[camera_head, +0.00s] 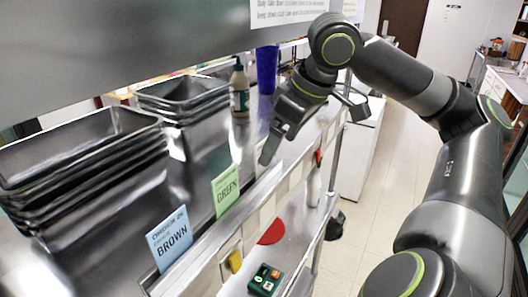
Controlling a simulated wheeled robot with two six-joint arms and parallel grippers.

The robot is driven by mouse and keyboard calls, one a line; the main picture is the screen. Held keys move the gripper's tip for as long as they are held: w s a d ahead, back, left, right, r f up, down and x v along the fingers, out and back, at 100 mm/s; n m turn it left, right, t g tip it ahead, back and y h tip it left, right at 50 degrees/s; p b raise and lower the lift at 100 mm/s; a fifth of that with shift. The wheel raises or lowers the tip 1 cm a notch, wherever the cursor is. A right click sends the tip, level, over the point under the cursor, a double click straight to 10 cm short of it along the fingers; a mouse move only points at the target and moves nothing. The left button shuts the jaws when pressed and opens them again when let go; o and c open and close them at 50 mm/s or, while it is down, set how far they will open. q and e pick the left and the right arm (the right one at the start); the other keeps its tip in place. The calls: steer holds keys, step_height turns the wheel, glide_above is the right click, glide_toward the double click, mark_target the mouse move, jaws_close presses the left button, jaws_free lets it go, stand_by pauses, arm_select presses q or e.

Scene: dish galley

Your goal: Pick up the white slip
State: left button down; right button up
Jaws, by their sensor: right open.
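I cannot make out for sure which paper is the white slip. A white printed sheet (290,10) is on the grey panel at the top, cut off by the frame edge. A blue card (169,240) reading BROWN and a green card (226,189) reading GREEN stand along the shelf's front edge. My right gripper (276,146) is open and points down near that front edge, right of and beyond the green card. I see nothing between its fingers. My left gripper is out of view.
Stacked metal pans (85,165) fill the shelf's left, with another stack (183,100) behind. A dark green box with buttons (265,281) sits lower down. The floor (350,245) at right is open.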

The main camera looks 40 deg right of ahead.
steer(key=shift+w+a+f+p, duration=0.2)
steer(key=shift+w+f+p, duration=0.4)
steer(key=shift+w+f, duration=0.15)
steer(key=shift+w+a+f+p, duration=0.2)
steer(key=shift+w+f+p, duration=0.4)
steer(key=shift+w+f, duration=0.15)
steer(key=shift+r, duration=0.1)
steer(key=c, duration=1.3)
steer(key=shift+o, duration=0.2)
steer(key=shift+r, duration=0.1)
